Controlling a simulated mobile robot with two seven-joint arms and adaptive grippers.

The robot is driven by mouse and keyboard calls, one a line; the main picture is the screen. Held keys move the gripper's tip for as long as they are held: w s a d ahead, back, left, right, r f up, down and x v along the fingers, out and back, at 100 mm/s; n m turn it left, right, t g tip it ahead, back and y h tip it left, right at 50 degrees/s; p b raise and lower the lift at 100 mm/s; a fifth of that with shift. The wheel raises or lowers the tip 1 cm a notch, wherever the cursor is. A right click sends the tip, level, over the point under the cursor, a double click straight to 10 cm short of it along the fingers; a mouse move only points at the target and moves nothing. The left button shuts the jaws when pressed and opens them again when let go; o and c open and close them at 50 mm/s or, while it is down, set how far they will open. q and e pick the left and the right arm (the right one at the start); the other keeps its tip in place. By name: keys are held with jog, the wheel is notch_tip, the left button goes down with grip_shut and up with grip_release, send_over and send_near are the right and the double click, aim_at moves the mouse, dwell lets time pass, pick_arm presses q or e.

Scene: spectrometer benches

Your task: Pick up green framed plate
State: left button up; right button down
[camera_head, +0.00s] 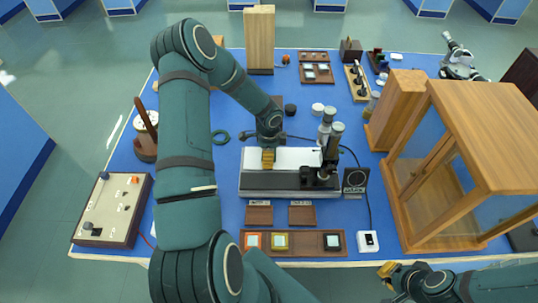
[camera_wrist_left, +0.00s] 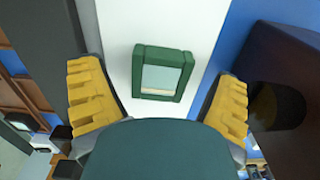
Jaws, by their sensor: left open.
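In the left wrist view the green framed plate (camera_wrist_left: 162,73), a squarish dark green frame around a pale glassy middle, lies on a white surface (camera_wrist_left: 115,30). My left gripper (camera_wrist_left: 158,105) is open, with its yellow ribbed fingers on either side of the plate and apart from it. In the head view my left gripper (camera_head: 268,160) is over the white top of the bench instrument (camera_head: 290,184) and hides the plate. My right gripper (camera_head: 388,269) is at the bottom right, past the table's front edge; its opening does not show clearly.
The instrument's eyepiece column (camera_head: 333,143) rises just right of my left gripper. A wood-framed glass case (camera_head: 480,125) stands at the right, a control box (camera_head: 110,210) at the left.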

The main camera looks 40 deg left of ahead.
pick_arm(q)
jog(key=c, duration=1.2)
jog(key=shift+c, duration=0.2)
